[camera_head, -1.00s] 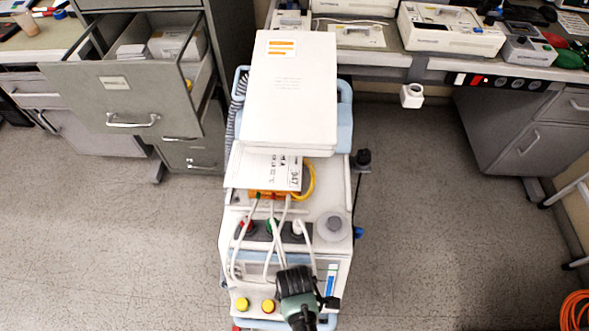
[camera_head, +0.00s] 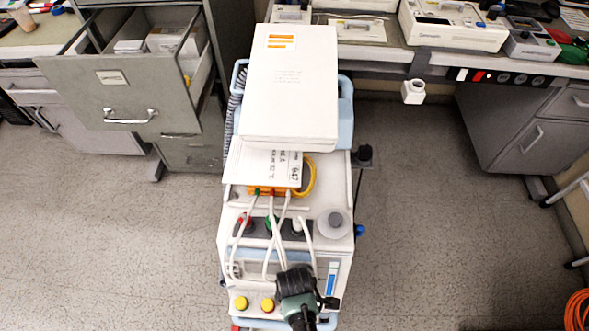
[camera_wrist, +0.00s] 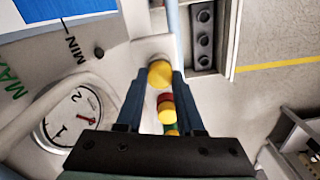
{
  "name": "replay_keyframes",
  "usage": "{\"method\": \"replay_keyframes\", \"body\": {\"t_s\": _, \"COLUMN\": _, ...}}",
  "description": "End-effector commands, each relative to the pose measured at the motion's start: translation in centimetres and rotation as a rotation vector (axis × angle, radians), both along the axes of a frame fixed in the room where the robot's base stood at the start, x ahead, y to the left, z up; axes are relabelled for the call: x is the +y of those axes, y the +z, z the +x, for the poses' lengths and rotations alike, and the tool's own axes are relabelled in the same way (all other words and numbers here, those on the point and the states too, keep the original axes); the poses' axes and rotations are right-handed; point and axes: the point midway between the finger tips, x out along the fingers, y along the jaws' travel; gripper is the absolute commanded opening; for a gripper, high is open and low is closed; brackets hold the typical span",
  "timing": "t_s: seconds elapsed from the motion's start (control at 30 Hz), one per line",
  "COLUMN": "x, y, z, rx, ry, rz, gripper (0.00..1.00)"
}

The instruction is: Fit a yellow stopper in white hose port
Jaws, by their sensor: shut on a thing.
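My gripper (camera_wrist: 164,75) is shut on a yellow stopper (camera_wrist: 160,73), which shows between its fingertips at the front of the white cart. In the head view my wrist covers the stopper and fingertips. The stopper is in line with two other capped ports. One yellow stopper sits on a red-rimmed port (camera_head: 267,305), the other on a green-rimmed port (camera_head: 241,303). They also show between the fingers in the wrist view, red-rimmed (camera_wrist: 166,108) and green-rimmed (camera_wrist: 172,131). The white hose port is hidden, so I cannot tell whether the held stopper touches it or is seated.
White hoses (camera_head: 283,245) run down the front of the cart near my arm. A round gauge (camera_wrist: 72,117) lies left of the fingers. A large white box (camera_head: 290,90) stands on the cart. An open drawer (camera_head: 125,92) juts out at left.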

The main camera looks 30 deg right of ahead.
Motion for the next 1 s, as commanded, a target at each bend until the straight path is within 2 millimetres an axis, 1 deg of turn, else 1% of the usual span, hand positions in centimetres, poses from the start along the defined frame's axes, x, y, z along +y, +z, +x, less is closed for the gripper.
{"method": "replay_keyframes", "body": {"t_s": 0.1, "x": 0.0, "y": -0.4, "z": 0.0, "rx": 0.0, "ry": 0.0, "rz": 0.0, "gripper": 0.0}}
{"method": "replay_keyframes", "body": {"t_s": 0.13, "x": 0.0, "y": -0.4, "z": 0.0, "rx": 0.0, "ry": 0.0, "rz": 0.0, "gripper": 0.38}}
{"method": "replay_keyframes", "body": {"t_s": 0.27, "x": 0.0, "y": -0.3, "z": 0.0, "rx": 0.0, "ry": 0.0, "rz": 0.0, "gripper": 0.62}}
{"method": "replay_keyframes", "body": {"t_s": 0.3, "x": 0.0, "y": -0.3, "z": 0.0, "rx": 0.0, "ry": 0.0, "rz": 0.0, "gripper": 0.69}}
{"method": "replay_keyframes", "body": {"t_s": 0.33, "x": 0.0, "y": -0.3, "z": 0.0, "rx": 0.0, "ry": 0.0, "rz": 0.0, "gripper": 0.72}}
{"method": "replay_keyframes", "body": {"t_s": 0.6, "x": 0.0, "y": -0.2, "z": 0.0, "rx": 0.0, "ry": 0.0, "rz": 0.0, "gripper": 0.72}}
{"method": "replay_keyframes", "body": {"t_s": 0.73, "x": 0.0, "y": 0.6, "z": 0.0, "rx": -0.001, "ry": 0.0, "rz": 0.0, "gripper": 0.72}}
{"method": "replay_keyframes", "body": {"t_s": 0.87, "x": 0.0, "y": 2.8, "z": 0.1, "rx": -0.003, "ry": 0.0, "rz": -0.001, "gripper": 0.72}}
{"method": "replay_keyframes", "body": {"t_s": 1.0, "x": 0.0, "y": 5.9, "z": 0.1, "rx": -0.003, "ry": 0.0, "rz": -0.001, "gripper": 0.72}}
